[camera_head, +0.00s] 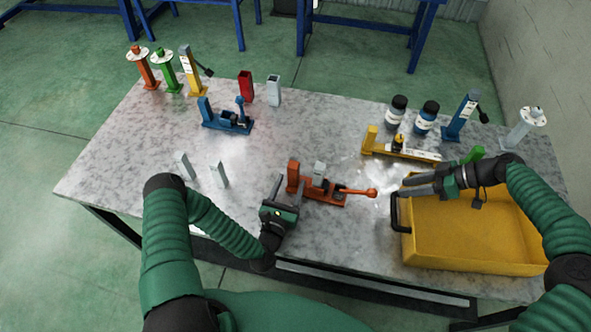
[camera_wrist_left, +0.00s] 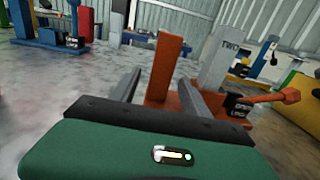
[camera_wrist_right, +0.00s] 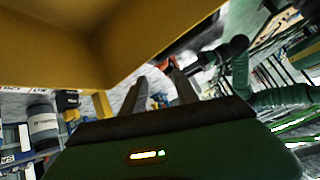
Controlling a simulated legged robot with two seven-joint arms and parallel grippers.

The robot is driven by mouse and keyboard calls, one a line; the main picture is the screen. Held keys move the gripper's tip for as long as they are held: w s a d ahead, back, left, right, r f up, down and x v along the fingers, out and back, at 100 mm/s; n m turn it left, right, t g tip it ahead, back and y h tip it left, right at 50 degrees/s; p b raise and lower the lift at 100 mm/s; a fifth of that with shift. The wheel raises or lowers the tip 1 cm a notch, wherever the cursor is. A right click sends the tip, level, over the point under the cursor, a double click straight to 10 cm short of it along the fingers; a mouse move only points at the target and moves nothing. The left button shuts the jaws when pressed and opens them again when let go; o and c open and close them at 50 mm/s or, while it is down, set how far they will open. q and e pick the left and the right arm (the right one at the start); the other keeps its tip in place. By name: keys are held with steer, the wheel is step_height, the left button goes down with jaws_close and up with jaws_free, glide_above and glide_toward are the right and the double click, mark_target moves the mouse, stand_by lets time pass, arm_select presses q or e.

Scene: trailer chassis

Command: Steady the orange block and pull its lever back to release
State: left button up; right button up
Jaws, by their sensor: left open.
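My left gripper (camera_head: 289,186) is open at the block's left end. In the left wrist view the orange post (camera_wrist_left: 165,65) appears between its fingers; contact cannot be told. My right gripper (camera_head: 407,186) is open and empty right of the knob, above the yellow bin's left side, pointing left.
The yellow bin (camera_head: 470,265) with a black handle fills the front right. A yellow clamp (camera_head: 405,150) and two dark jars (camera_head: 426,118) stand behind. A blue clamp (camera_head: 228,123) and two small grey plates (camera_head: 184,166) are at the left.

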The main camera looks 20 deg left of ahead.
arm_select(q)
steer(key=w, duration=0.6)
steer(key=shift+w+a, duration=0.25)
steer(key=shift+w, duration=0.05)
steer(key=shift+c, duration=0.2)
jaws_close()
stand_by(0.8)
